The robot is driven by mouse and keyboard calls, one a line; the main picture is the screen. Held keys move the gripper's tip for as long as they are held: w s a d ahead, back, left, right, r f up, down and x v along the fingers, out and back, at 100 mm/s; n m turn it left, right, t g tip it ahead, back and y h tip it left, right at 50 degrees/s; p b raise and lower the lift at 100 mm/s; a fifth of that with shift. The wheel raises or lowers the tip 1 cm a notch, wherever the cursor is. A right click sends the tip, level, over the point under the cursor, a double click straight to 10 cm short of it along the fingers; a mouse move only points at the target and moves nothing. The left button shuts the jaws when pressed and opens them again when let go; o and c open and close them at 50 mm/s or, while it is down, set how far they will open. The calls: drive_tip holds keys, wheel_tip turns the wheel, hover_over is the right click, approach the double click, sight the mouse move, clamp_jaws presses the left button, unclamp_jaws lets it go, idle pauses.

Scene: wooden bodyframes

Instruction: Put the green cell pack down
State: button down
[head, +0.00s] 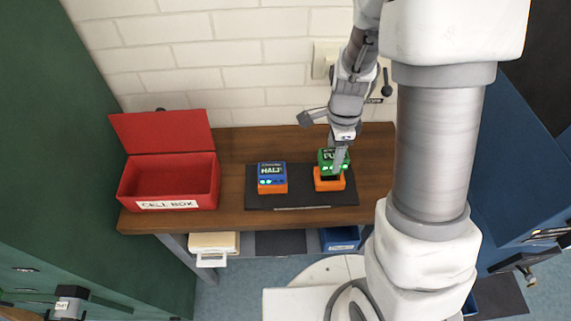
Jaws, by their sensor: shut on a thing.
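The green cell pack (327,161) is at the right end of the dark mat on the wooden bench. My gripper (338,160) is shut on it from above and partly covers it. The pack is right over an orange base (329,181); I cannot tell whether it touches the base or hangs just above it. A blue cell pack (271,171) sits upright on another orange base (272,188) to the left on the same mat.
An open red box (177,204) labelled "CELL BOX" stands at the bench's left, its lid raised. The dark mat (300,203) lies on the wooden bench (236,180). A white brick wall (215,60) is behind. Bins (339,240) sit on the shelf below.

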drive_tip(key=n, duration=0.1)
drive_tip(key=w+n, duration=0.1)
drive_tip(key=n, duration=0.3)
drive_tip(key=shift+w+f, duration=0.1)
drive_tip(key=shift+w, duration=0.15)
drive_tip(key=n, duration=0.2)
drive_tip(key=w+n, duration=0.1)
drive_tip(key=shift+n, duration=0.4)
drive_tip(key=n, duration=0.3)
drive_tip(key=w+n, duration=0.1)
drive_tip(key=n, duration=0.1)
drive_tip(key=w+n, duration=0.1)
drive_tip(key=n, duration=0.2)
drive_tip(key=shift+w+d+f+n, duration=0.1)
drive_tip(key=shift+d+n, duration=0.05)
drive_tip(key=shift+n, duration=0.15)
